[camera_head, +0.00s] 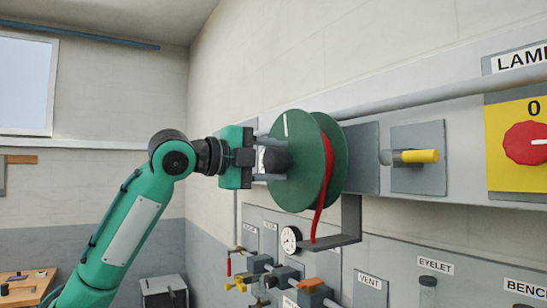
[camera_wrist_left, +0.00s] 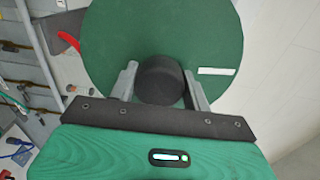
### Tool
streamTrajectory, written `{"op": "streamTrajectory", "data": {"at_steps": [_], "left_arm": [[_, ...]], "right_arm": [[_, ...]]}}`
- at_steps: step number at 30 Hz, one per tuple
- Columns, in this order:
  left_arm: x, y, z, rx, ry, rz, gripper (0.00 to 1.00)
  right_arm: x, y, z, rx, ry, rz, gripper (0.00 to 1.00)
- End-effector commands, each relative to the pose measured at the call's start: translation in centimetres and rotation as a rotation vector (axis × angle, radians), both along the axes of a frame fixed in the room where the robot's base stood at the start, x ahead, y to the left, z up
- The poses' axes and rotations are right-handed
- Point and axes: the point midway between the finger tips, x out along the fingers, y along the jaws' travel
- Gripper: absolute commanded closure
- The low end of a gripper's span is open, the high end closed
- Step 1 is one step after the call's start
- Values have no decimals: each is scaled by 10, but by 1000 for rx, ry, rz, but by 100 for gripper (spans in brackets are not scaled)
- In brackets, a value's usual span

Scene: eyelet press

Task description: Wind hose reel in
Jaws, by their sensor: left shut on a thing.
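The green hose reel (camera_head: 335,160) is mounted on the wall with its round face towards my left arm. A white stripe marks the face near its upper edge, and in the left wrist view the stripe (camera_wrist_left: 217,71) lies to the right. The red hose (camera_head: 324,190) runs round the drum and hangs down to a grey bracket. The reel also fills the upper left wrist view (camera_wrist_left: 130,40). My right gripper is not in view.
A grey L-shaped bracket (camera_head: 350,225) sits under the reel. To the right are a yellow-handled lever (camera_head: 415,156) and a red knob on a yellow plate (camera_head: 527,143).

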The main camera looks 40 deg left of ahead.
Motion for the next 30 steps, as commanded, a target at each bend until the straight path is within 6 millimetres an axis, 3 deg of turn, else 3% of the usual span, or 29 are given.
{"op": "streamTrajectory", "data": {"at_steps": [12, 13, 16, 25, 30], "left_arm": [[1, -1, -3, 9, 3, -1, 93], [1, -1, -3, 9, 4, -1, 50], [1, -1, -2, 9, 3, -1, 30], [-1, 0, -1, 6, -1, 0, 30], [-15, 7, -3, 6, -1, 1, 30]], "right_arm": [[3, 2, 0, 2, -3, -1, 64], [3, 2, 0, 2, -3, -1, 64], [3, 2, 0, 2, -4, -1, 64], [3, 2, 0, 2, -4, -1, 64], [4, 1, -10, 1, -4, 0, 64]]}}
